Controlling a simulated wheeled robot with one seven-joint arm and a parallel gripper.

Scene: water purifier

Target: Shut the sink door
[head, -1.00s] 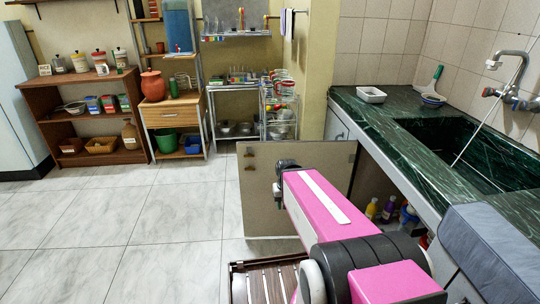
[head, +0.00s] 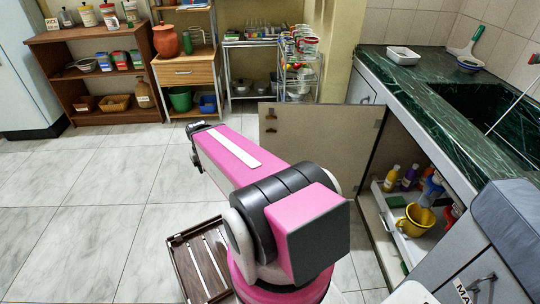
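The sink door (head: 325,150) is a plain beige panel under the sink counter. It stands wide open, swung out to the left from its hinged right edge, with its inner face and dark hinge fittings showing. My pink arm reaches forward and left, and its dark far end is left of the door's free edge, apart from it in the picture. My gripper's fingers do not show; they are hidden or out of view. The sink (head: 490,105) is set in the dark green marble counter (head: 405,82) on the right.
The open cabinet holds a yellow mug (head: 415,220) and several bottles (head: 392,178). A slatted brown crate (head: 185,265) lies on the floor beside my base. A grey cushion (head: 510,220) is at lower right. Tiled floor (head: 90,205) is clear on the left.

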